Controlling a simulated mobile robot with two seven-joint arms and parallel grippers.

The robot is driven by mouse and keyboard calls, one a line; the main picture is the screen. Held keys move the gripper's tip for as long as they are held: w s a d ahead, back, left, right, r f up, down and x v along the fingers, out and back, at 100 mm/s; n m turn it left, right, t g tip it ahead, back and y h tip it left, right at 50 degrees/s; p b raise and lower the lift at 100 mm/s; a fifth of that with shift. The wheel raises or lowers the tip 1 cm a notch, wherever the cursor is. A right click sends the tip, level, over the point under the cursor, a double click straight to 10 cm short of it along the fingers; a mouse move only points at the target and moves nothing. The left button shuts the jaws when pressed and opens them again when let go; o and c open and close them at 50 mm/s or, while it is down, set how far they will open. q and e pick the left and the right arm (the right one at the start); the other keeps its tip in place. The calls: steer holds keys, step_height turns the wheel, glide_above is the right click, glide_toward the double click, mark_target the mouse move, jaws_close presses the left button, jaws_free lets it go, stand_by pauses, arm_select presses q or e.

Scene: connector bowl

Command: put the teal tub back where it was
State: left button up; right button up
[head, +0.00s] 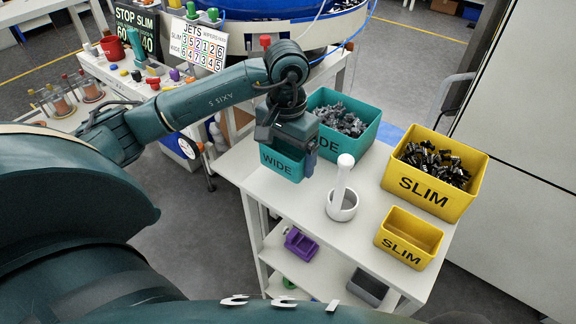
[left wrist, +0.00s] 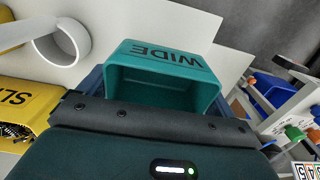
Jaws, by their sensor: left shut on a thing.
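The small teal tub (head: 281,162), marked WIDE, is upright in my left gripper (head: 288,147) near the left edge of the white table in the head view. In the left wrist view the tub (left wrist: 160,85) shows its empty inside and label. The gripper is shut on it, with the fingertips partly hidden. I cannot tell whether the tub's base touches the tabletop. My right gripper is not in view.
Behind it stands a large teal bin (head: 362,137) of connectors. To the right are a white cup-and-post holder (head: 343,200), an empty small yellow tub (head: 410,238) and a full yellow SLIM bin (head: 434,173). The white tabletop (head: 295,205) is clear in front of the tub.

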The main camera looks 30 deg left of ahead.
mark_target(287, 167)
arm_select(q)
steer(key=shift+f, duration=2.2)
steer(key=o, duration=0.5)
steer(key=shift+f, duration=0.15)
steer(key=shift+o, duration=1.1)
steer(key=shift+r, duration=0.3)
step_height(287, 167, up, 12)
steer(key=shift+f, duration=0.1)
